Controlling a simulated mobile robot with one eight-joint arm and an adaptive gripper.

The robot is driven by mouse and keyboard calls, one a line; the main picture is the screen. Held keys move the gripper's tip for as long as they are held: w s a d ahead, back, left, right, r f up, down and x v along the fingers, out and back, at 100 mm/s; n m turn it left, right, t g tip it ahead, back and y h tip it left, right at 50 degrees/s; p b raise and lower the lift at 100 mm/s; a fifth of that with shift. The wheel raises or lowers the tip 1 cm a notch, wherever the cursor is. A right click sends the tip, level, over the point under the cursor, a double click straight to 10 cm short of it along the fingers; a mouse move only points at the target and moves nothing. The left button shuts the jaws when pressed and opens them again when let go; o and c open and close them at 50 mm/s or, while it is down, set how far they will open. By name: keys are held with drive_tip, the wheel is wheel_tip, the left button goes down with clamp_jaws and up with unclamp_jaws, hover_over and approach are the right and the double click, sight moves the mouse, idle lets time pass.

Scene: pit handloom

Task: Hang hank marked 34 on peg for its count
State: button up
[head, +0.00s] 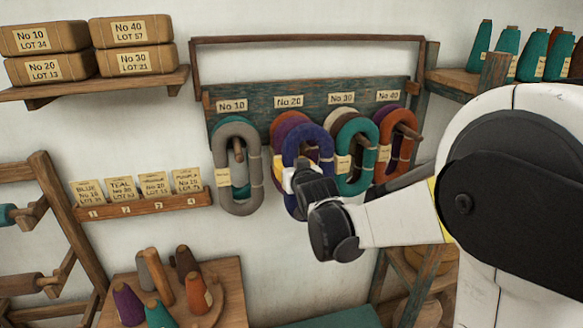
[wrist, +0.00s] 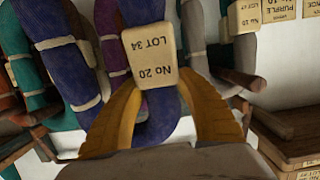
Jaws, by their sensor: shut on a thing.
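My gripper (head: 300,176) is shut on a blue-violet hank (head: 306,133) in front of the No 20 part of the peg board (head: 265,92). In the wrist view the yellow fingers (wrist: 157,100) stand either side of its tag (wrist: 152,55), which reads No 20, LOT 34, upside down. The hank's blue yarn (wrist: 155,118) shows below the tag. The No 20 plate (head: 289,102) is above, with a maroon hank (head: 283,125) behind the blue one. The No 20 peg is hidden, so I cannot tell whether it passes through the held hank.
A grey hank (head: 224,165) hangs at No 10, a teal one (head: 343,150) at No 30 and an orange one (head: 385,135) at No 40, close on both sides. A card rail (head: 145,207) is at left. Cones stand on a table (head: 229,300) below.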

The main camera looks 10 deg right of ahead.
drive_tip(key=x, duration=0.4)
drive_tip(key=shift+w+a+r, duration=0.1)
drive_tip(key=shift+w, duration=0.35)
drive_tip(key=shift+w+f+b, duration=0.9)
drive_tip(key=shift+c, duration=0.4)
drive_tip(key=shift+s+f+b, duration=0.15)
drive_tip(key=shift+s+b, duration=0.1)
drive_tip(key=shift+b, duration=0.05)
